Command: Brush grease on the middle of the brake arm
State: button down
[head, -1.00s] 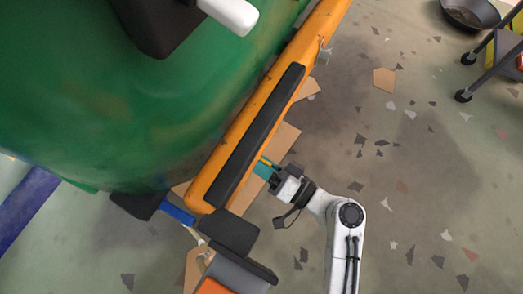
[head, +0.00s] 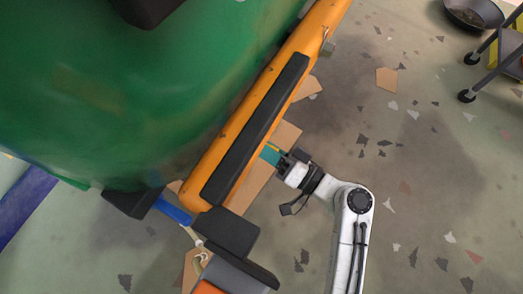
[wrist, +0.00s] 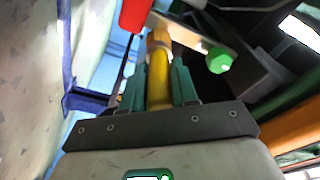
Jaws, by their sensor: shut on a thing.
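My gripper (head: 270,153) has teal fingers and reaches in beside the orange rail, low under the green body. In the wrist view its fingers (wrist: 157,88) are shut on a yellow handle (wrist: 158,78), which looks like the brush's. The handle points away from me; its far end is orange-yellow and I cannot make out bristles or grease. A pale bar (wrist: 195,35) with a green knob (wrist: 218,60) lies beyond and to the right of it. I cannot tell whether this bar is the brake arm, or whether the brush touches it.
The orange rail (head: 305,42) with a black pad (head: 257,130) runs close to my gripper, along the large green body (head: 120,100). A red part (wrist: 135,14) and a blue bracket (wrist: 88,101) crowd the wrist view's left. The floor on the head view's right is mostly clear, with a black pan (head: 474,14).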

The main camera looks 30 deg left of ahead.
jog(key=shift+w+d, duration=0.15)
jog(key=shift+d, duration=2.8)
jog(key=d, duration=0.3)
jog(key=shift+w, duration=0.1)
jog(key=shift+a, duration=0.1)
jog(key=shift+s+a+b, duration=0.2)
jog(key=shift+a+b, duration=0.1)
jog(key=shift+a, duration=3.1)
jog(key=shift+a, duration=1)
jog(key=shift+s, duration=0.1)
